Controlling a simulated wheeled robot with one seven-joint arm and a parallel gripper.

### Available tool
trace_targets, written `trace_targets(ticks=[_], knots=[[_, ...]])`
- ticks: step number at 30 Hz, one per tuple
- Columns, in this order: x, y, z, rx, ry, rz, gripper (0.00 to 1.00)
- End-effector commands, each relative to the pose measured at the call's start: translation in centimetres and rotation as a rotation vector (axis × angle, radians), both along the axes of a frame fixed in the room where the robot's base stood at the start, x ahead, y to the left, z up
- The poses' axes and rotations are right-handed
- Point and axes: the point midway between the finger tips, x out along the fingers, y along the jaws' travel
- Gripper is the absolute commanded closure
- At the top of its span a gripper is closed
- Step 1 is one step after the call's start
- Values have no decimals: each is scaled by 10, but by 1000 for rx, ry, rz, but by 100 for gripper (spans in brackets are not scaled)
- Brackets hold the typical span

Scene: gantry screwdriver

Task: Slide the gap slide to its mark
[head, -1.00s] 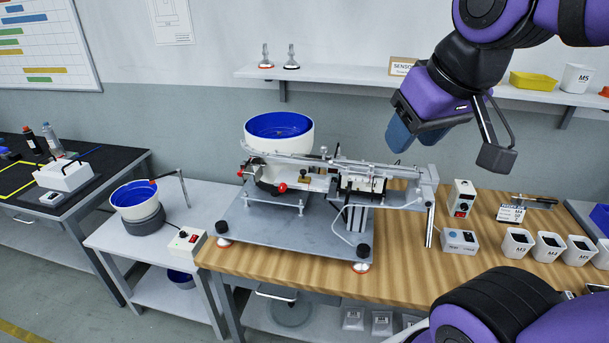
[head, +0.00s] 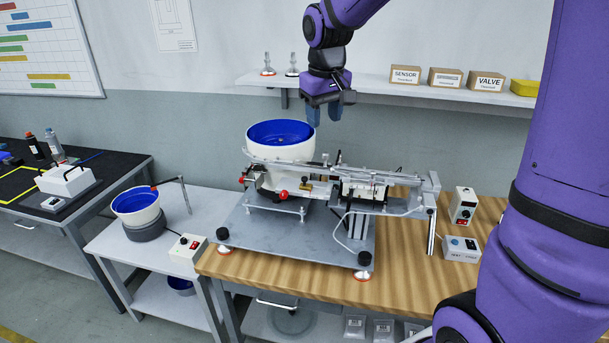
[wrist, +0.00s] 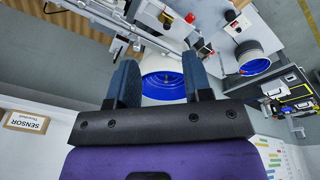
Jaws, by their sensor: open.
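The screw feeder machine stands on a grey base plate (head: 295,232) on the wooden bench, with a white and blue bowl (head: 281,140) at its left end. A long metal rail (head: 350,172) runs right from the bowl. Red knobs (head: 282,195) and a small brass block (head: 306,186) sit on its front side. I cannot tell for sure which part is the gap slide, and its mark is too small to see. My gripper (head: 326,116) is open and empty, above and behind the rail, just right of the bowl. In the wrist view, its fingers (wrist: 160,85) frame the bowl (wrist: 165,78).
A wall shelf (head: 400,88) with boxes is close behind my gripper. A second feeder bowl (head: 136,203) stands on the low table at left. Control boxes (head: 462,220) stand on the bench at right. My purple arm covers the right side.

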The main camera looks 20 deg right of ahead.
Motion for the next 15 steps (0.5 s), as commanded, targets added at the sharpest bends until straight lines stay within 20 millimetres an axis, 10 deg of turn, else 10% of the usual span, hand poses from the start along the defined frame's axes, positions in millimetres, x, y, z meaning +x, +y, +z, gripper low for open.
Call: trace_targets(ticks=[15], knots=[[107, -3, -103, 53, 139, 40, 54]])
